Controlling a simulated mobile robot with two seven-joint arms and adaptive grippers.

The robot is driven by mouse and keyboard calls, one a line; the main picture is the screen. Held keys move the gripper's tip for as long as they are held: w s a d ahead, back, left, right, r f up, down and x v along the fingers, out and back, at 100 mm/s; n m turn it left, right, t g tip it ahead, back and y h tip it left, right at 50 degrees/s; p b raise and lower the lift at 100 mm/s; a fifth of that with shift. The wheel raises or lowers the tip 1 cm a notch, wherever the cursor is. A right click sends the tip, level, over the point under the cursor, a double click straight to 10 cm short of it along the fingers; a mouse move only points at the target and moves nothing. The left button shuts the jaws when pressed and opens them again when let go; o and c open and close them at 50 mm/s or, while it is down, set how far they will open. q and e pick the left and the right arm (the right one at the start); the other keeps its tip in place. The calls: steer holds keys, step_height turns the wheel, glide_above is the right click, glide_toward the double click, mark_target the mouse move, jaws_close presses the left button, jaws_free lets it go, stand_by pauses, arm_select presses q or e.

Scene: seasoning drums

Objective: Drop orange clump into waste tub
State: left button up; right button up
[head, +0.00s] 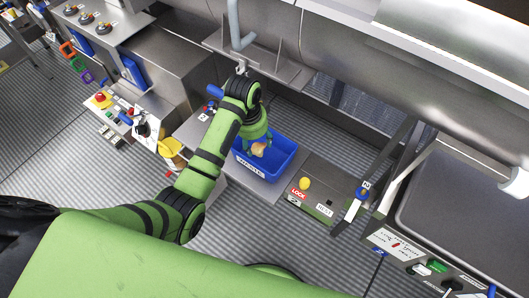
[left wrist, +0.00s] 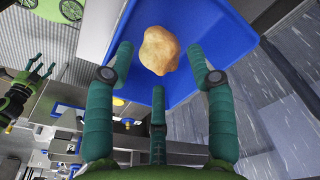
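The orange clump (head: 258,149) is a lumpy, pale orange-tan piece seen just below my left gripper (head: 256,143). In the left wrist view the clump (left wrist: 160,50) shows against the blue inside of the waste tub (left wrist: 215,28). My left gripper's three teal fingers (left wrist: 159,70) are spread around it, with visible gaps. I cannot tell whether the clump is in the air or resting in the tub. The blue tub (head: 281,163) has a white front label. My right gripper (left wrist: 35,78) shows at the left of the wrist view with its fingers spread, empty.
The tub stands on a metal shelf. A panel with a yellow knob (head: 305,183) and a red lock label lies to its right. A yellow container (head: 171,146) and a red button (head: 100,97) are at the left. A grey pipe (head: 236,30) hangs behind my left wrist.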

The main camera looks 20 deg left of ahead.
steer(key=shift+d, duration=0.15)
arm_select(q)
step_height(320, 180, up, 12)
steer(key=a, duration=0.1)
steer(key=shift+s, duration=0.45)
stand_by(0.4)
steer(key=shift+a, duration=0.1)
